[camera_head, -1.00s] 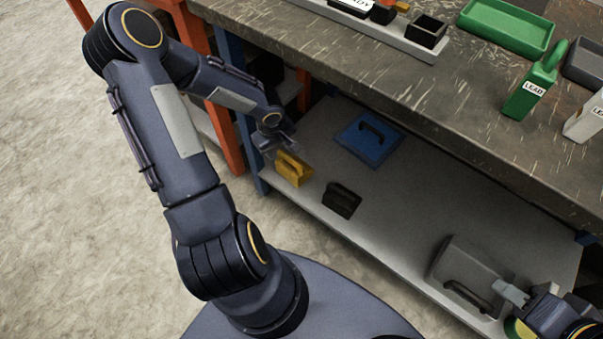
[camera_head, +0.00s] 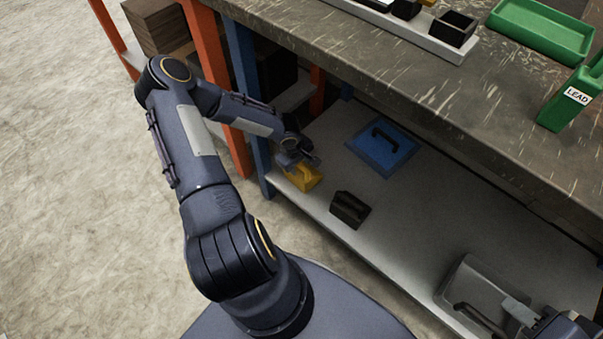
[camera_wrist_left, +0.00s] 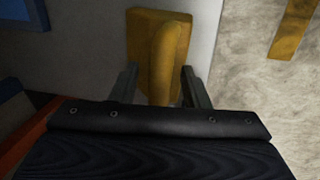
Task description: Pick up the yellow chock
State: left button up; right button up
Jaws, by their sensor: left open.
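The yellow chock (camera_head: 308,178) sits on the lower grey shelf, near its left front edge. My left gripper (camera_head: 303,162) is right above it and hides part of its top. In the left wrist view the chock's yellow block (camera_wrist_left: 138,30) has a raised handle (camera_wrist_left: 165,60) pointing toward me. My left gripper's fingers (camera_wrist_left: 160,90) are open, one on each side of the handle, with gaps visible. My right gripper (camera_head: 520,310) is at the lower right, by the grey case; its fingers are too small and cut off to judge.
A black chock-like block (camera_head: 350,209) stands right of the yellow one. A blue case (camera_head: 383,150) lies behind it, and a grey case (camera_head: 475,288) lies at lower right. The worktop (camera_head: 420,80) overhangs the shelf (camera_head: 420,220); a blue leg (camera_head: 245,90) stands close to my left arm.

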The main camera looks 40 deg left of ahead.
pick_arm(q)
jog(key=shift+c, duration=0.4)
grip_shut()
jog(key=shift+r, duration=0.15)
dwell(0.8)
